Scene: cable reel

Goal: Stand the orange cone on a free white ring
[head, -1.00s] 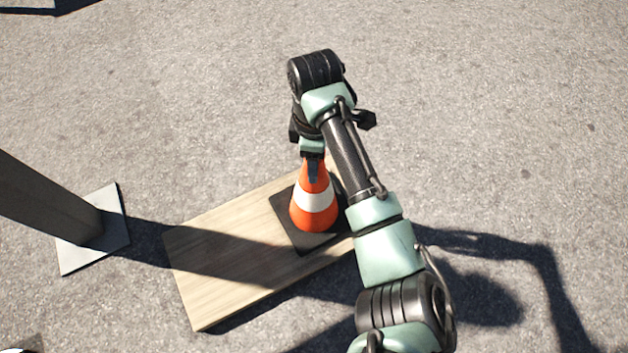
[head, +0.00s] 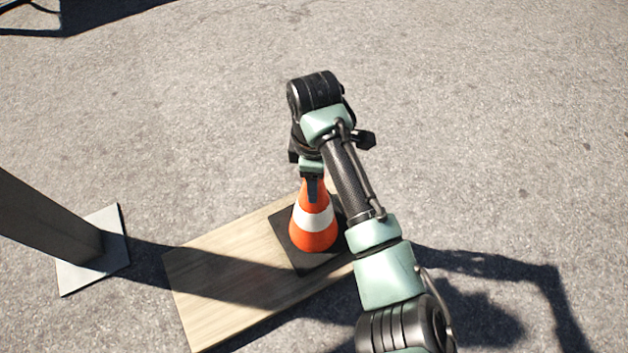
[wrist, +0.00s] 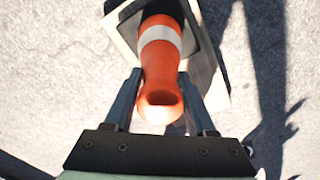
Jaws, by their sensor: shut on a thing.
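The orange cone (head: 314,240) has a white band and a square black base (head: 300,262). It stands upright at the right end of a wooden board (head: 215,290), or just above it; I cannot tell whether the base touches the board. My gripper (head: 313,190) comes from above and is shut on the cone's upper part. In the wrist view the two fingers (wrist: 157,100) lie on either side of the cone's orange tip (wrist: 160,95). No white ring is visible in either view.
A dark post (head: 45,225) on a pale square plate (head: 110,255) stands left of the board. A dark structure (head: 35,30) shows at the top left. The asphalt (head: 480,120) behind and to the right is open.

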